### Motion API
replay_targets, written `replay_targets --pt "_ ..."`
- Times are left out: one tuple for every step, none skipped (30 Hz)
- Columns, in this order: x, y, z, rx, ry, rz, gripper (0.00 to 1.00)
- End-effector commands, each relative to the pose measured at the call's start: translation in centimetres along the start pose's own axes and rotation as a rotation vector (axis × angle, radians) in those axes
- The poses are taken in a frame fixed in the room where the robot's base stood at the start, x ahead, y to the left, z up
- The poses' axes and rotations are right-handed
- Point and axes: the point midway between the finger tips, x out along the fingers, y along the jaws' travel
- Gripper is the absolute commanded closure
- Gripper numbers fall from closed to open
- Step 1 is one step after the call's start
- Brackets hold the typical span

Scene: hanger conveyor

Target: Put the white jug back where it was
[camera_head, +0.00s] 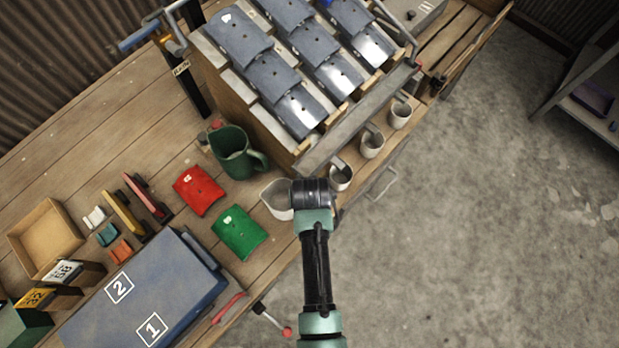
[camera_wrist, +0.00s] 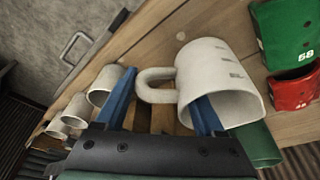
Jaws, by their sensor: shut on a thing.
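The white jug (camera_head: 275,200) is at the table's front edge in the head view, left of my gripper (camera_head: 296,197), which hides its right side. In the wrist view the white jug (camera_wrist: 215,70) lies tilted in the picture, with its mouth toward me and dark marks on its wall. Its handle lies between the two blue fingers of my gripper (camera_wrist: 162,108). The right finger overlaps the jug's mouth and the left finger is beyond the handle. My gripper is shut on the jug. I cannot tell whether the jug's base touches the table.
A green jug (camera_head: 230,150) stands behind left. Red (camera_head: 198,190) and green (camera_head: 239,232) pouches lie to the left. Small white cups (camera_head: 372,146) line the front of the slanted rack (camera_head: 300,158). A blue case (camera_head: 165,270) lies front left.

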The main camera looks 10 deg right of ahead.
Motion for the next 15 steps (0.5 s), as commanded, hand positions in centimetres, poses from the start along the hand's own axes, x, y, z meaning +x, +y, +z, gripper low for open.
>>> replay_targets --pt "0.8 0.0 0.3 0.000 -0.002 0.000 1.00" --pt "1.3 0.0 0.4 0.000 -0.003 0.000 1.00" --pt "1.8 0.0 0.5 0.000 -0.003 0.000 1.00" --pt "2.1 0.0 0.6 0.000 -0.003 0.000 1.00" --pt "2.4 0.0 0.7 0.000 -0.003 0.000 1.00" --pt "2.6 0.0 0.8 0.000 -0.002 0.000 1.00" --pt "2.8 0.0 0.8 0.000 -0.001 0.000 1.00" --pt "2.8 0.0 0.8 0.000 -0.001 0.000 1.00" --pt "2.9 0.0 0.8 0.000 -0.001 0.000 1.00" --pt "2.8 0.0 0.8 0.000 -0.001 0.000 1.00" --pt "2.8 0.0 0.8 0.000 0.000 0.000 1.00" --pt "2.8 0.0 0.8 0.000 0.000 0.000 1.00" --pt "2.8 0.0 0.8 0.000 0.000 0.000 1.00" --pt "2.8 0.0 0.8 0.000 0.000 0.000 1.00" --pt "2.8 0.0 0.8 0.000 -0.001 0.000 1.00"
